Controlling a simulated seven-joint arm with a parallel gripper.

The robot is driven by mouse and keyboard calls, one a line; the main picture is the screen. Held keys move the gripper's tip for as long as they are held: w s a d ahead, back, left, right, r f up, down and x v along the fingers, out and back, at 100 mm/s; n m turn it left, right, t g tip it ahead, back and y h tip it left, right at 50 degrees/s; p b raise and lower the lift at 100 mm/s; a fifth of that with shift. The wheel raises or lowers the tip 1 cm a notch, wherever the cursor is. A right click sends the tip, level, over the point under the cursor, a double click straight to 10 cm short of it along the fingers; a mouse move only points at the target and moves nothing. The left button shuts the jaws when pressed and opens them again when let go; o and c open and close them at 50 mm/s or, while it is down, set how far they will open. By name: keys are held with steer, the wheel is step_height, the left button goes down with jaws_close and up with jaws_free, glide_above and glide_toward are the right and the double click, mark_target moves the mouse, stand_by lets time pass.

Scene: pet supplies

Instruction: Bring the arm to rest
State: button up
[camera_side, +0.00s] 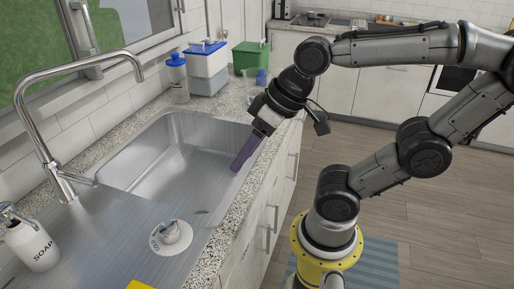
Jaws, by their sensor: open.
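My gripper (246,153) is at the near right edge of the sink, pointing down and to the left. Its long purple-grey fingers overlap the sink's right rim in the picture. Seen from this side, the fingers line up one behind the other. I see nothing held between them. My arm reaches in from the right, from a yellow base on the floor.
A steel sink (150,165) with a tall faucet (75,85) fills the counter. Blue-lidded containers (207,70) and a green box (250,57) stand at the back.

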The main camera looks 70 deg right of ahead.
steer(key=d, duration=0.1)
steer(key=s+d+h, duration=0.1)
steer(key=s+d, duration=0.1)
steer(key=shift+f+n, duration=0.35)
steer(key=shift+n, duration=0.05)
